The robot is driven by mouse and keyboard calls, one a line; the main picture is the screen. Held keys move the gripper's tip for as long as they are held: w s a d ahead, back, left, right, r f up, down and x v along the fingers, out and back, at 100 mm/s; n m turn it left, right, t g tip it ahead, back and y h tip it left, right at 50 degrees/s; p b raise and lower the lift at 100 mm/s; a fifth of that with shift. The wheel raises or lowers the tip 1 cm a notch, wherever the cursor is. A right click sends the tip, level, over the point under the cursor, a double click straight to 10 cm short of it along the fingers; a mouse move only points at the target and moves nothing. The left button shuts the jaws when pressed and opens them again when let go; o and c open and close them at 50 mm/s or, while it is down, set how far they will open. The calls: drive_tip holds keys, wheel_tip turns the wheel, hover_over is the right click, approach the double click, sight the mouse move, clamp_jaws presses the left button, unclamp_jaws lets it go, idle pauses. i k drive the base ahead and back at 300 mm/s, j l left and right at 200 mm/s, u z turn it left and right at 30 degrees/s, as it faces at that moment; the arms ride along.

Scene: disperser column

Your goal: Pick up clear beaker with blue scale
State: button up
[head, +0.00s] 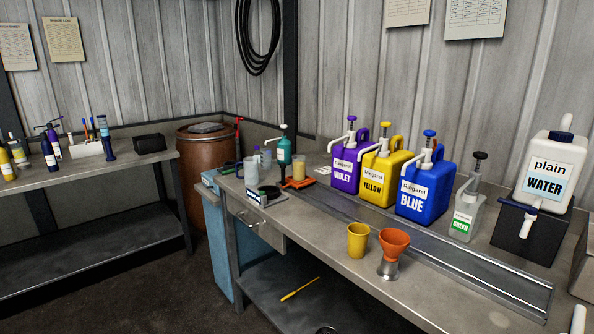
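A small clear, pale blue-tinted beaker-like vessel (251,172) stands upright at the far left end of the long workbench (330,232), partly behind a small labelled box. It may be the clear beaker with blue scale, but it is too small for me to make out any scale. Another clear vessel with pale yellowish content (299,168) stands to its right, near an orange tool. My gripper is not in view.
Violet (349,165), yellow (382,178) and blue (423,190) pump jugs line the back. A green-labelled bottle (466,213) and water jug (548,175) stand right. A yellow cup (358,239) and orange funnel (393,243) stand near the front edge.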

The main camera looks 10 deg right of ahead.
sight(298, 161)
drive_tip(key=z, duration=1.95)
drive_tip(key=u, duration=1.95)
drive_tip(key=i+u, duration=0.2)
drive_tip(key=i, duration=1)
